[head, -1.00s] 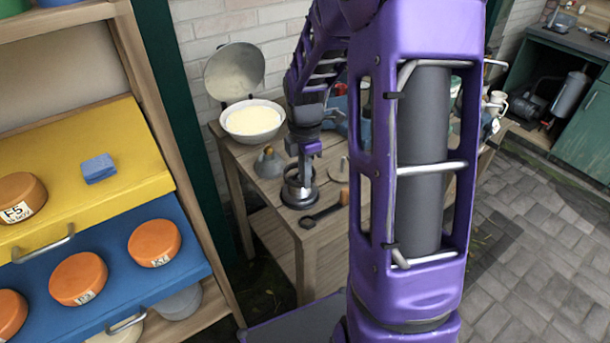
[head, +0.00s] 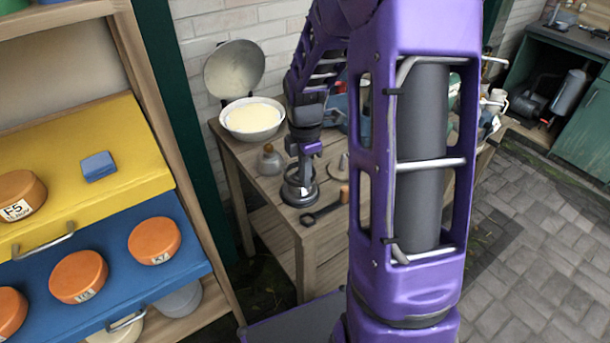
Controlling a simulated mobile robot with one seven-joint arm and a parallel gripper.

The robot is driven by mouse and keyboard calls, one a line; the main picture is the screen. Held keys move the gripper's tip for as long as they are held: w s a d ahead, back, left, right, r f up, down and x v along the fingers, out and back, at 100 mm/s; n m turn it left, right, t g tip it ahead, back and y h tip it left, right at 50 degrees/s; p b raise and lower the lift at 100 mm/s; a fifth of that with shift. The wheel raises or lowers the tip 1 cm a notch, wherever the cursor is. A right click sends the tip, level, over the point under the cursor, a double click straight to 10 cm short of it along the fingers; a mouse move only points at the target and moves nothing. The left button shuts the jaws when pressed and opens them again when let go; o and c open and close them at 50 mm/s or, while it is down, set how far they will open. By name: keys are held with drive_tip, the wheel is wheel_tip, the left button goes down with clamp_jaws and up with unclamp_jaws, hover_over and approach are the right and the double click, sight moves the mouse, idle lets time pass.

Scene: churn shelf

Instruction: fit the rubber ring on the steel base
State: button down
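The steel base (head: 299,197) stands near the left front edge of the wooden table, small in the head view. It looks like a dark grey round piece with a wide foot. My gripper (head: 303,178) points down right over it, its fingers at or around the top of the base. I cannot tell whether they touch. I cannot pick out the rubber ring for sure; a dark round rim shows at the fingers, but ring and base blend together. Whether the fingers are open or shut is too small to see.
A white bowl (head: 252,118) of pale contents stands behind on the table. A shelf with orange round tins (head: 154,241) is at left. My arm hides the table's right part.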

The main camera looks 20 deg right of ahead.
drive_tip(key=shift+r+p, duration=0.8)
drive_tip(key=shift+r, duration=0.65)
drive_tip(key=shift+f+b, duration=0.85)
drive_tip(key=shift+f, duration=0.95)
idle(1.0)
drive_tip(key=shift+r, duration=0.25)
drive_tip(key=shift+r+p, duration=0.8)
drive_tip(key=shift+p, duration=0.15)
drive_tip(key=shift+r, duration=0.75)
drive_tip(key=shift+f, duration=0.15)
idle(0.3)
drive_tip(key=shift+f, duration=0.3)
